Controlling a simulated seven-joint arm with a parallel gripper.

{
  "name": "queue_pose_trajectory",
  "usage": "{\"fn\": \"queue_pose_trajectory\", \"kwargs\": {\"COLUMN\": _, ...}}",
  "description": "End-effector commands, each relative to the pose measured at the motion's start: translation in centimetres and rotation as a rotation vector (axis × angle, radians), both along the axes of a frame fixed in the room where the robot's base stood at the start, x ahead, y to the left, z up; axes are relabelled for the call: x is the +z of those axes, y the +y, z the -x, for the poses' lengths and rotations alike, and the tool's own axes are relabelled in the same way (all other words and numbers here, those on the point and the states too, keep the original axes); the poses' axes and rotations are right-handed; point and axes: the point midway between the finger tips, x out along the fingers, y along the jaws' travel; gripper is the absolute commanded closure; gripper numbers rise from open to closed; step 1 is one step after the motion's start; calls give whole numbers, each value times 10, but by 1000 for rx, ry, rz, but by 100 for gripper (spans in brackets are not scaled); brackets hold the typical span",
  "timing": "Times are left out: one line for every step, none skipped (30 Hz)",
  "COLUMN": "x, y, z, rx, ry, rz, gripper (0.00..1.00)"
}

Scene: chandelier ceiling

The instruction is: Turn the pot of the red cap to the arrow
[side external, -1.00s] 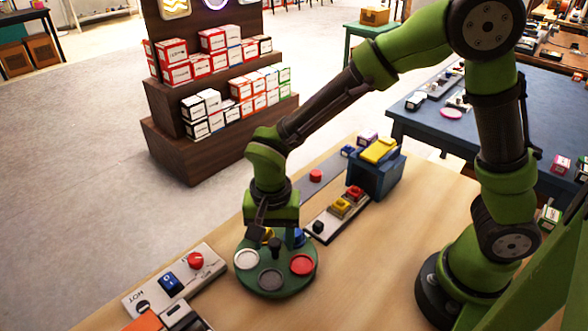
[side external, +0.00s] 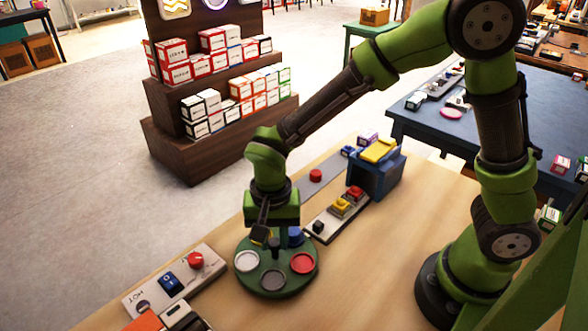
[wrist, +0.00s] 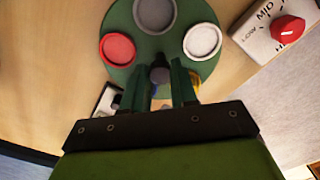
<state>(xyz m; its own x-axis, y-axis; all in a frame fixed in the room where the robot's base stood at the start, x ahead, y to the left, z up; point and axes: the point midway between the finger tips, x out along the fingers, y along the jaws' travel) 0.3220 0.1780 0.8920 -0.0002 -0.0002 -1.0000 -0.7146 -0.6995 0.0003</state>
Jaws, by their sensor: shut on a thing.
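A green round turntable (side external: 276,290) stands on the wooden table and carries several pots with coloured caps. The red cap pot (side external: 303,264) is at its right front, the white one (side external: 247,261) at the left and the grey one (side external: 272,280) at the front. In the wrist view the red cap (wrist: 117,48) lies left of my gripper (wrist: 158,76). The blue (side external: 296,236) and yellow (wrist: 195,80) caps are partly hidden by the gripper. I cannot make out the arrow.
A panel with a red dial (side external: 195,260) and blue switch (side external: 170,284) lies left of the turntable. A button strip (side external: 322,227) and blue box (side external: 376,177) stand behind it. The table to the right is clear.

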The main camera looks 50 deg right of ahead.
Motion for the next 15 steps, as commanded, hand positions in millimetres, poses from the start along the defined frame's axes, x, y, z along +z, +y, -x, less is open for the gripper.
{"fn": "queue_pose_trajectory", "kwargs": {"x": 1, "y": 0, "z": 0, "rx": 17, "ry": 0, "rz": 0, "gripper": 100}}
{"fn": "queue_pose_trajectory", "kwargs": {"x": 1, "y": 0, "z": 0, "rx": 29, "ry": 0, "rz": 0, "gripper": 100}}
{"fn": "queue_pose_trajectory", "kwargs": {"x": 1, "y": 0, "z": 0, "rx": 47, "ry": 0, "rz": 0, "gripper": 100}}
{"fn": "queue_pose_trajectory", "kwargs": {"x": 1, "y": 0, "z": 0, "rx": 61, "ry": 0, "rz": 0, "gripper": 100}}
{"fn": "queue_pose_trajectory", "kwargs": {"x": 1, "y": 0, "z": 0, "rx": 75, "ry": 0, "rz": 0, "gripper": 100}}
{"fn": "queue_pose_trajectory", "kwargs": {"x": 1, "y": 0, "z": 0, "rx": 95, "ry": 0, "rz": 0, "gripper": 100}}
{"fn": "queue_pose_trajectory", "kwargs": {"x": 1, "y": 0, "z": 0, "rx": 110, "ry": 0, "rz": 0, "gripper": 100}}
{"fn": "queue_pose_trajectory", "kwargs": {"x": 1, "y": 0, "z": 0, "rx": 126, "ry": 0, "rz": 0, "gripper": 100}}
{"fn": "queue_pose_trajectory", "kwargs": {"x": 1, "y": -1, "z": 0, "rx": 145, "ry": 0, "rz": 0, "gripper": 100}}
{"fn": "queue_pose_trajectory", "kwargs": {"x": 1, "y": -1, "z": 1, "rx": 161, "ry": 0, "rz": 0, "gripper": 100}}
{"fn": "queue_pose_trajectory", "kwargs": {"x": 1, "y": -1, "z": 1, "rx": 175, "ry": 0, "rz": 0, "gripper": 100}}
{"fn": "queue_pose_trajectory", "kwargs": {"x": 1, "y": -1, "z": 1, "rx": 195, "ry": -1, "rz": 1, "gripper": 100}}
{"fn": "queue_pose_trajectory", "kwargs": {"x": 1, "y": -1, "z": 1, "rx": 210, "ry": -1, "rz": 1, "gripper": 100}}
{"fn": "queue_pose_trajectory", "kwargs": {"x": 1, "y": -1, "z": 1, "rx": 225, "ry": 0, "rz": 0, "gripper": 100}}
{"fn": "queue_pose_trajectory", "kwargs": {"x": 1, "y": -1, "z": 1, "rx": 245, "ry": 0, "rz": 0, "gripper": 100}}
